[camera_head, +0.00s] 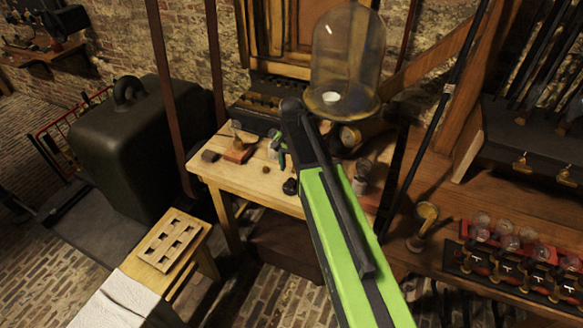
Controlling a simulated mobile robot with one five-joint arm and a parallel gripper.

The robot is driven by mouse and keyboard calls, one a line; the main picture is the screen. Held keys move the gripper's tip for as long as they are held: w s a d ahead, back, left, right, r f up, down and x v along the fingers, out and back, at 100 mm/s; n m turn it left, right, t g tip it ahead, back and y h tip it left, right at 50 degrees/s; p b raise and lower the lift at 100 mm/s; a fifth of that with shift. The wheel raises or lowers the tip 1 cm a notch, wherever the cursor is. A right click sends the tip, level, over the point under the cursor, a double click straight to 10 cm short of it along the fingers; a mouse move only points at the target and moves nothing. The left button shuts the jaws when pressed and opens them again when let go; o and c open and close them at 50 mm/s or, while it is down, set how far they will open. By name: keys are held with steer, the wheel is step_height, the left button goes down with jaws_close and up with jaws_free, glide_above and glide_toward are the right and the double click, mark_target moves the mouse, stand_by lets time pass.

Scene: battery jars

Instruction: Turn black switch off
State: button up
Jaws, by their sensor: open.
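My green and black arm reaches from the bottom edge up over a small wooden table (225,178). My gripper (281,158) hangs from its end above the table, small and partly hidden behind the arm; its jaws are open and I see nothing held. A small device on a reddish-brown wooden base (238,155) stands on the table left of the gripper. A small dark block (210,156) lies left of that. A small round black object (290,187) sits near the table's front edge, below the gripper. I cannot tell which of these is the black switch, nor its position.
A glass bell jar (346,55) stands behind the arm. A large dark case (122,145) is at left, with a slotted wooden block (168,240) in front. A thin dark pole (425,130) stands right of my arm.

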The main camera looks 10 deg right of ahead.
mark_target(291, 179)
step_height(291, 179, up, 12)
steer(key=p, duration=1)
steer(key=s+f+n+b, duration=0.2)
steer(key=s+f+n, duration=0.1)
steer(key=s, duration=0.4)
steer(key=s+f+n+b, duration=0.3)
steer(key=s+n, duration=0.1)
steer(key=s, duration=0.3)
steer(key=shift+s+d+b, duration=0.25)
steer(key=shift+d+b, duration=0.05)
steer(key=shift+d, duration=0.1)
